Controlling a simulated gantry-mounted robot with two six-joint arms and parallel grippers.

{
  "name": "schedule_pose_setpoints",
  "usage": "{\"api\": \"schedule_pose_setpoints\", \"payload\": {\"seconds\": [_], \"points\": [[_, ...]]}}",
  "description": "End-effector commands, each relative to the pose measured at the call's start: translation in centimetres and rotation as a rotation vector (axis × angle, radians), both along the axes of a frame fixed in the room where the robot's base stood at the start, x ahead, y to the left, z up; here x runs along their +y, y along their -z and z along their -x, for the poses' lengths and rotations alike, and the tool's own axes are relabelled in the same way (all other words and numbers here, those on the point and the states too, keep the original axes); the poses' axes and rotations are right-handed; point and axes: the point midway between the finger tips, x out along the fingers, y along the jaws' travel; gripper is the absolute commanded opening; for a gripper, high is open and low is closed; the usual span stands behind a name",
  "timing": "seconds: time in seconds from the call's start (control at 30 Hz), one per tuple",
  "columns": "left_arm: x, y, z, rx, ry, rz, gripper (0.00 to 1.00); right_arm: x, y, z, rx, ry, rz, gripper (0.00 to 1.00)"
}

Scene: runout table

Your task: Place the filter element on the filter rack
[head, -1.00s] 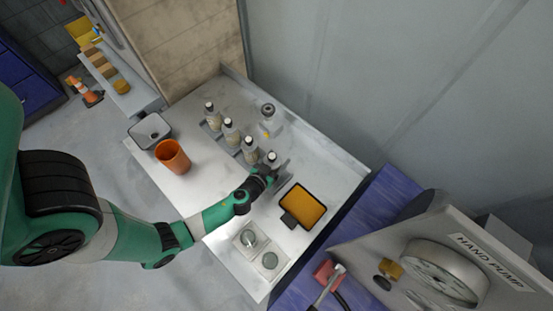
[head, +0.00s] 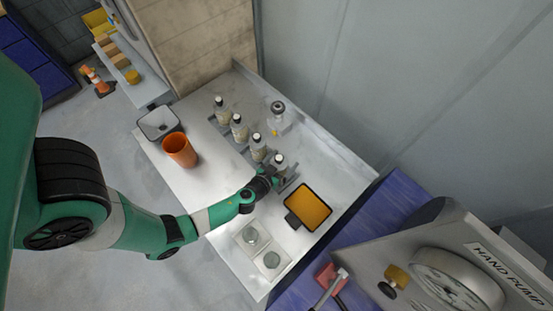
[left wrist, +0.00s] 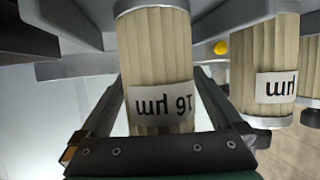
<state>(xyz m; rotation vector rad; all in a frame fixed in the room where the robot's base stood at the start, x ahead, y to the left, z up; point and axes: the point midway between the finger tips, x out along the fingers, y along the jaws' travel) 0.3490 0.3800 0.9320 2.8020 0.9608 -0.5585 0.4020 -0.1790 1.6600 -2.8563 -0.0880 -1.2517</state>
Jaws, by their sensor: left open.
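In the left wrist view, a pleated beige filter element (left wrist: 158,55) with a metal end rim and a label that looks like "16 µm", upside down, stands between the fingers of my left gripper (left wrist: 158,100). The fingers are open on either side of it. The grey filter rack (head: 240,150) runs along the row and is partly hidden by the elements. My right gripper is not in view.
More filter elements (head: 239,127) stand in the row. An orange cup (head: 179,151) and a grey bin (head: 158,123) stand left. A hand pump (head: 455,280) is at front right.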

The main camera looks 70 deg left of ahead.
Motion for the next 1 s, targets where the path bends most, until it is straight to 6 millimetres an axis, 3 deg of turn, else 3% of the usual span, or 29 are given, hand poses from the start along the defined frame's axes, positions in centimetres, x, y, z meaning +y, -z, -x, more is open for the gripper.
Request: {"api": "schedule_pose_setpoints", "payload": {"seconds": [0.43, 0.63, 1.0], "points": [[-5.8, -3.7, 7.3, 0.001, 0.009, 0.0, 1.0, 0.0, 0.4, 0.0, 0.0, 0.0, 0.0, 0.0], [-6.7, -4.4, 8.5, 0.001, 0.004, 0.0, 1.0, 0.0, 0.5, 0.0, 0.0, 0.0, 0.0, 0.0], [-6.7, -4.6, 8.7, 0.0, 0.0, 0.0, 1.0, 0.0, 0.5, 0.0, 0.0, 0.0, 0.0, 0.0]]}}
